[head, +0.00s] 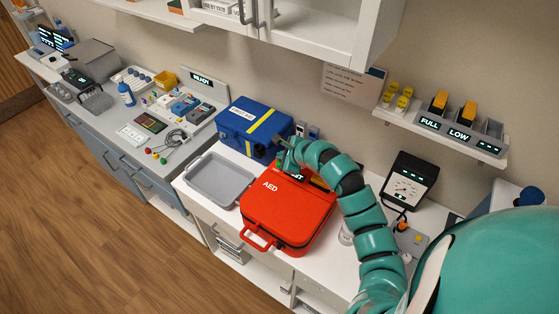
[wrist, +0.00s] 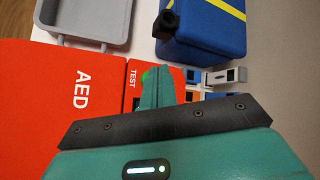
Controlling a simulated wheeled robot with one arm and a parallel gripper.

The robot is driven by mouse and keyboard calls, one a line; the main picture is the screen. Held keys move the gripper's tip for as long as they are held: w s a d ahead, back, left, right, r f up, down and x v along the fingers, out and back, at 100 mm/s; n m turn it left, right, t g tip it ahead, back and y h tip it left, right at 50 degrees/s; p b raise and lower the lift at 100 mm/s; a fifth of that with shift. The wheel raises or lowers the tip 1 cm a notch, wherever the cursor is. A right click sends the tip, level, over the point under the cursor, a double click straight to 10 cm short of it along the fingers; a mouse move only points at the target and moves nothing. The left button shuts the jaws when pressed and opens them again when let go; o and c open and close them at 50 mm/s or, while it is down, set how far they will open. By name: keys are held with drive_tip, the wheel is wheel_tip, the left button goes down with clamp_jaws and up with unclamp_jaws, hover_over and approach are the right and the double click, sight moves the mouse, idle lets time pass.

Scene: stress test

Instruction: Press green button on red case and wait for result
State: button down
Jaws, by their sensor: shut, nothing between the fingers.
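The red case (head: 289,208) marked AED lies on the white counter in the head view. It fills the left of the wrist view (wrist: 60,110). A strip marked TEST (wrist: 133,88) runs along its back side. A small patch of green (wrist: 147,73) shows at the fingertips there; I cannot tell whether it is the button or part of a finger. My gripper (wrist: 159,78) is shut and empty, with its tips over the strip. In the head view my gripper (head: 284,158) is at the case's back edge and covers part of a small display there. Contact cannot be made out.
A blue case with a yellow stripe (head: 250,125) stands just behind the red case. A grey tray (head: 219,180) lies to the left. A gauge box (head: 409,182) stands to the right. A wall shelf (head: 455,138) overhangs the counter at right.

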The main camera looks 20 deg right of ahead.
wheel_tip(320, 180, up, 5)
drive_tip(key=p, duration=0.4)
idle(0.3)
idle(0.7)
